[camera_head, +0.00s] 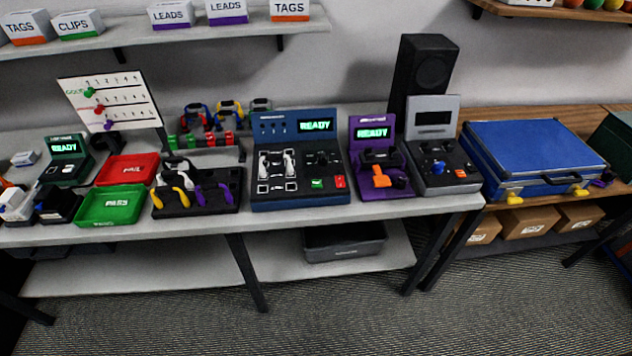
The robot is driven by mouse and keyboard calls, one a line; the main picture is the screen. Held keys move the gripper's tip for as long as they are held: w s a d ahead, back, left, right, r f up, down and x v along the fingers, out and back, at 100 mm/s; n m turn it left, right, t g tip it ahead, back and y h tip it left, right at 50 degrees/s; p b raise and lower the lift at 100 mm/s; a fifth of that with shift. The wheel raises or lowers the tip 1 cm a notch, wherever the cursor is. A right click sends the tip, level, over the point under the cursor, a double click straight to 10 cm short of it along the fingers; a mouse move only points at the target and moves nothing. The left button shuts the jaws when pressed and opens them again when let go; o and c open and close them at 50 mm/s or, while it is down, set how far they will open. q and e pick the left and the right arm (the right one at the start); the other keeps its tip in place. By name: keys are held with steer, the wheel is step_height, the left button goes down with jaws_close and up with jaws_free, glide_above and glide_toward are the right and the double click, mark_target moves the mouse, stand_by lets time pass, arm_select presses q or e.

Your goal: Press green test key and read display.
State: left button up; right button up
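The blue tester (297,165) stands on the grey bench at the middle of the head view. Its display (315,125) is lit and reads READY in pale green letters. The green key (317,183) is on the lower right of its front panel, next to a red key (340,182). White connectors (289,163) sit on the left part of the panel, and a dark socket or knob area is on the right. Neither of my grippers shows in this view, and nothing covers the green key or the display.
A purple device (382,180) stands right of the tester, also showing READY. Beyond it are a grey device (440,170) and a blue case (530,155). Left are a tool tray (195,203), a green PASS tray (111,207) and a red FAIL tray (127,170).

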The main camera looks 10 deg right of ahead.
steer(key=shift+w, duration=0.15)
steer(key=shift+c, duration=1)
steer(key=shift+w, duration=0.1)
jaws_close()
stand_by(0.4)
